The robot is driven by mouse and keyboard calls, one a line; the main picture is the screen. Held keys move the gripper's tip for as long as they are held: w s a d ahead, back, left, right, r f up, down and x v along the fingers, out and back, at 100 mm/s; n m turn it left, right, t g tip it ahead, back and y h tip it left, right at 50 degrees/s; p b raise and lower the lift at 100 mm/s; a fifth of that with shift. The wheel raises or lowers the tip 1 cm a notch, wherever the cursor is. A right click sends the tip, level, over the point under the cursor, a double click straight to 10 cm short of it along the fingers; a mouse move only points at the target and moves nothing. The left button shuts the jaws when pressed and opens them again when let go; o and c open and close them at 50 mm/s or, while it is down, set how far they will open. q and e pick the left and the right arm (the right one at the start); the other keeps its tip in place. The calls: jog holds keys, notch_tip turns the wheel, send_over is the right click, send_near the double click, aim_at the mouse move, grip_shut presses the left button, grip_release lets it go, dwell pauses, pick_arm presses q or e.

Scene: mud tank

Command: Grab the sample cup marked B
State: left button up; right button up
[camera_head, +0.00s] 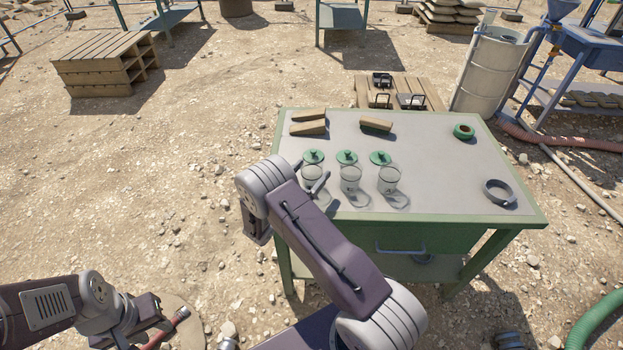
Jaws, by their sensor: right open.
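Three clear sample cups stand in a row on the table: a left cup (311,174), a middle cup (350,178) and a right cup (389,180). Small dark marks show on the cups, but I cannot read the letters surely. Green lids (346,156) lie behind them, one behind each cup. My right gripper (309,175) is open at the left cup, with its fingertips showing on either side of it; my arm hides part of the cup and gripper. My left gripper (140,325) is low at the bottom left, away from the table; its jaws are unclear.
The table's right half is mostly clear.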

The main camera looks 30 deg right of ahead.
aim_at(317, 166)
jog(key=x, duration=0.4)
jog(key=shift+d+f, duration=0.25)
jog(key=shift+r, duration=0.1)
jog(key=shift+c, duration=1)
jog(key=c, duration=1.2)
notch_tip(317, 166, up, 10)
jog(key=shift+p, duration=0.9)
jog(key=shift+c, duration=0.2)
